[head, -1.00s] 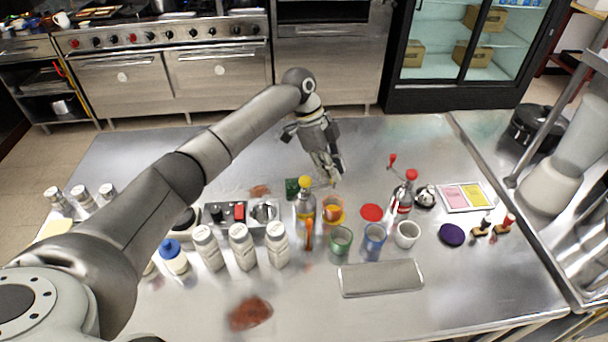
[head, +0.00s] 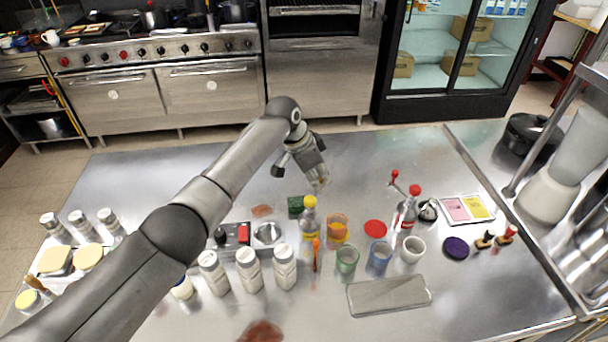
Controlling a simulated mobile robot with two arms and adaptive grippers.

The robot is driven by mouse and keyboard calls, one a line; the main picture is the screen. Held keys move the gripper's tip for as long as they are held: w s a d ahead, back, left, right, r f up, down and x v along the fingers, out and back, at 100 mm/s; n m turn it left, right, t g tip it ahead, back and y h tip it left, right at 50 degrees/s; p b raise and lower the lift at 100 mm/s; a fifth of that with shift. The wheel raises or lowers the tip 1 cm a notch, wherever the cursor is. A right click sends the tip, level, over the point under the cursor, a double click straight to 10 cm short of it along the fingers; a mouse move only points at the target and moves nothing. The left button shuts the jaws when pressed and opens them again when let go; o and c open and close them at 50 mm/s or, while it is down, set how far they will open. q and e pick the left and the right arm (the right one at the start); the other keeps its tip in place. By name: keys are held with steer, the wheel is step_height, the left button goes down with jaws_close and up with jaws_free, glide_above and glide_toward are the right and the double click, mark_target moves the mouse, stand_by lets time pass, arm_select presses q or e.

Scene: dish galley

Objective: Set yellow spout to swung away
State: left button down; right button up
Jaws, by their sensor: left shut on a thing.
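The bottle with the yellow cap (head: 309,224) stands upright on the steel counter. Its yellow spout top (head: 309,202) shows, but the spout's arm is mostly hidden at my fingers. My left gripper (head: 320,185) is just behind and slightly right of the yellow top, fingers pointing down. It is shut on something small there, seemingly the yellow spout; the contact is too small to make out. A similar bottle with a red top (head: 406,214) stands to the right, its red spout (head: 395,181) sticking out to the back left. My right gripper is not in view.
An orange cup (head: 337,230), green cup (head: 347,260), blue cup (head: 379,256) and white cup (head: 412,250) stand close by. A green sponge (head: 296,206) lies left of the yellow bottle. A flat tray (head: 390,297) lies in front. The counter behind is clear.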

arm_select(q)
steer(key=shift+w+a+r+n, duration=0.1)
steer(key=shift+a+r+n, duration=0.1)
steer(key=shift+n, duration=0.2)
steer(key=c, duration=1.4)
jaws_free()
steer(key=shift+a+f, duration=0.1)
steer(key=shift+f, duration=0.05)
steer(key=shift+c, duration=0.2)
steer(key=v, duration=1.2)
